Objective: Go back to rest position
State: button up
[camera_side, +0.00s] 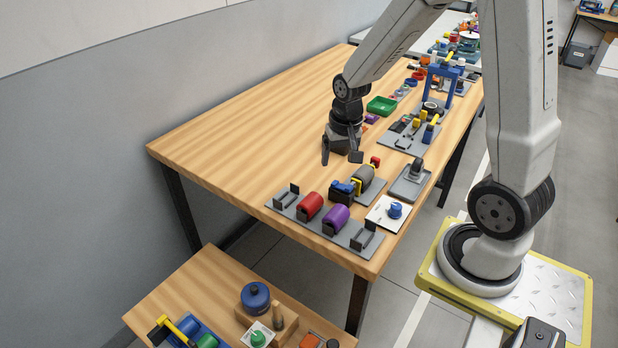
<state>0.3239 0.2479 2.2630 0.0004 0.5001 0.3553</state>
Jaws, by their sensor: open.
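My gripper (341,157) points down over the middle of the long wooden table (240,135). Its two dark fingers are apart, with nothing visible between them. It is behind the plate that carries a grey cylinder and to the left of the grey tray. I cannot tell exactly how high the fingertips are above the table. My arm reaches in from the upper right.
A grey plate holds a red cylinder (310,206) and a purple cylinder (336,218). A grey cylinder (364,176), a grey tray (409,183), a blue knob (395,210), a green tray (381,105) and a blue frame (446,82) stand nearby. The table's left part is clear.

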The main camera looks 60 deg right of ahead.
jog(key=s+a+n, duration=0.2)
jog(key=a+n, duration=0.2)
jog(key=a, duration=0.1)
jog(key=s+a+n+t, duration=0.1)
jog(key=s+a+n, duration=0.2)
jog(key=a, duration=0.3)
jog(key=shift+s+a+r+n, duration=0.15)
jog(key=shift+s+r+n, duration=0.1)
jog(key=shift+r+n, duration=0.2)
